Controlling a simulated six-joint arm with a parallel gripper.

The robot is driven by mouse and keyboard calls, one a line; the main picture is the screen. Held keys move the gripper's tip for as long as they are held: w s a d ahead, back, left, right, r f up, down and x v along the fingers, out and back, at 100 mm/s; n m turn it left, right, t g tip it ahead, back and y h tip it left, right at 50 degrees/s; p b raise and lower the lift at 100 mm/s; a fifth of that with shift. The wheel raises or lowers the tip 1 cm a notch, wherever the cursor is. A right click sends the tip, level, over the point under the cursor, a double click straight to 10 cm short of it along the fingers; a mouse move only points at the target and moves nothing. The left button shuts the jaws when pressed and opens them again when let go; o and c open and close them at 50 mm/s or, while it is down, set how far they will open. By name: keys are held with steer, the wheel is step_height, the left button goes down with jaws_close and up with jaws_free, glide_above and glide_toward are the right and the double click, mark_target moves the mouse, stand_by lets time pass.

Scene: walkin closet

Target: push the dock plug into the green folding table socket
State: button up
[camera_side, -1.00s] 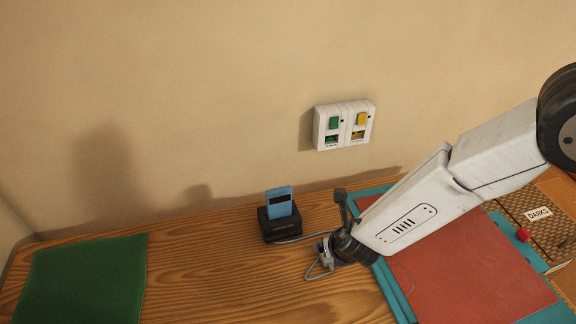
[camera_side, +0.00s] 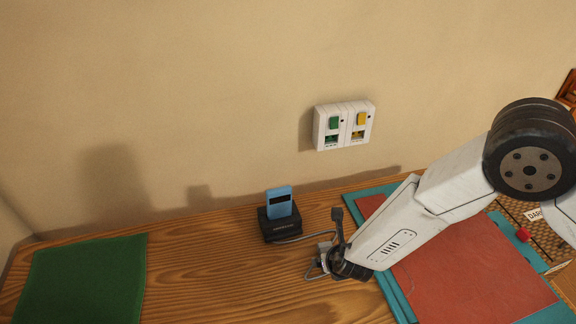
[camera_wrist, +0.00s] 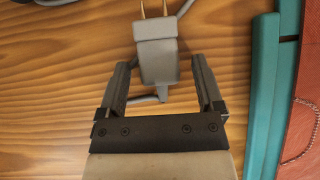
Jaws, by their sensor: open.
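The dock plug (camera_wrist: 157,50) is grey with two metal prongs and lies on the wooden table; it also shows in the side view (camera_side: 324,247). My gripper (camera_wrist: 158,72) is open, with one finger on each side of the plug body and a visible gap on both sides. In the side view my gripper (camera_side: 333,257) is low over the table at the plug. The green socket (camera_side: 332,138) is the left half of a white wall plate, with a green switch above a green-marked opening. The plug's cord runs to the black dock (camera_side: 281,226).
A blue device (camera_side: 279,202) stands in the dock. The yellow socket (camera_side: 358,135) adjoins the green one. A green cloth (camera_side: 85,280) lies at left; a teal-edged red mat (camera_side: 470,262) lies right, under my arm. The wood between cloth and dock is clear.

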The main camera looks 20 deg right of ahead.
jaws_close()
steer(key=shift+r, duration=3.05)
steer(key=shift+w, duration=0.15)
stand_by(0.3)
steer(key=w+d+r, duration=0.2)
steer(key=w+d, duration=0.3)
steer(key=w, duration=0.4)
steer(key=w+d+r, duration=0.3)
steer(key=w+d, duration=0.2)
steer(key=w, duration=0.4)
steer(key=shift+w+d+r+n, duration=0.25)
steer(key=shift+d+r+n, duration=0.05)
steer(key=shift+r, duration=0.05)
